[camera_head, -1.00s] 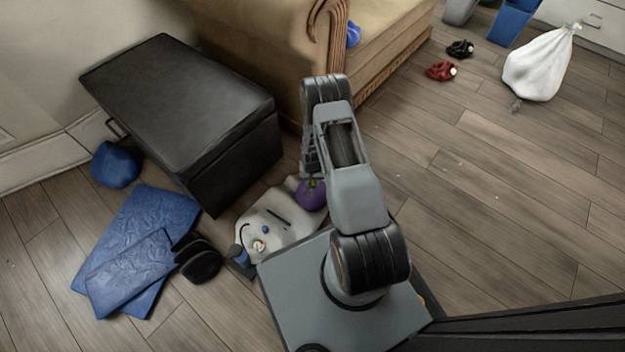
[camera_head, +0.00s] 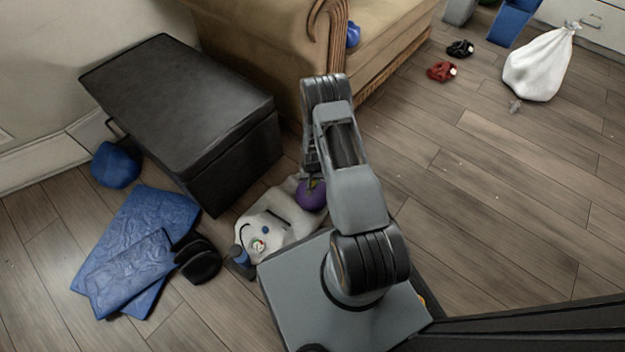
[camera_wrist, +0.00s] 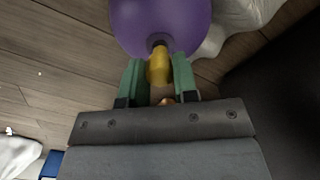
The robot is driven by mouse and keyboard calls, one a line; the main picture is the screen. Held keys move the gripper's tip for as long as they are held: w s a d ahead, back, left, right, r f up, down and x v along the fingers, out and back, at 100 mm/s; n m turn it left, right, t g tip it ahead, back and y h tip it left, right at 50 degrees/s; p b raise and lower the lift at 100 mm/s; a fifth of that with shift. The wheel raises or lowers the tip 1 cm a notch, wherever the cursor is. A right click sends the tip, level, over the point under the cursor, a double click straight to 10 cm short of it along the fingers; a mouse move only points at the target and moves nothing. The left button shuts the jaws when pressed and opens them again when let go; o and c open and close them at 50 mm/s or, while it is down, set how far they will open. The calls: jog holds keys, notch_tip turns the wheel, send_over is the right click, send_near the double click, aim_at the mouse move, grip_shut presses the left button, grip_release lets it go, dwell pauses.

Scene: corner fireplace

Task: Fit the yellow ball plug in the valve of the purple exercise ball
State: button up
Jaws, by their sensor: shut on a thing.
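The purple exercise ball (camera_head: 311,195) is on the floor beside my base, partly hidden by my arm in the head view. It also fills the top middle of the wrist view (camera_wrist: 160,20), with its dark round valve (camera_wrist: 158,40) facing my gripper. My gripper (camera_wrist: 158,78) is shut on the yellow ball plug (camera_wrist: 159,67), between its green fingers. The plug's far end meets the valve area in the picture; I cannot tell how deep it sits. In the head view my fingers are mostly hidden.
A white bag-like thing with a drawn face (camera_head: 280,218) lies against the ball. A black chest (camera_head: 185,105) stands behind, with an armchair (camera_head: 270,40) beyond. Blue folded mats (camera_head: 140,245) and black items (camera_head: 198,258) lie at left. The floor at right (camera_head: 500,200) is mostly clear.

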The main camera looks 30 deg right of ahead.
jog(key=shift+f+b, duration=1.2)
jog(key=shift+f, duration=0.2)
dwell(0.4)
jog(key=o, duration=0.9)
jog(key=shift+r, duration=0.1)
notch_tip(320, 180, up, 14)
jog(key=p, duration=0.6)
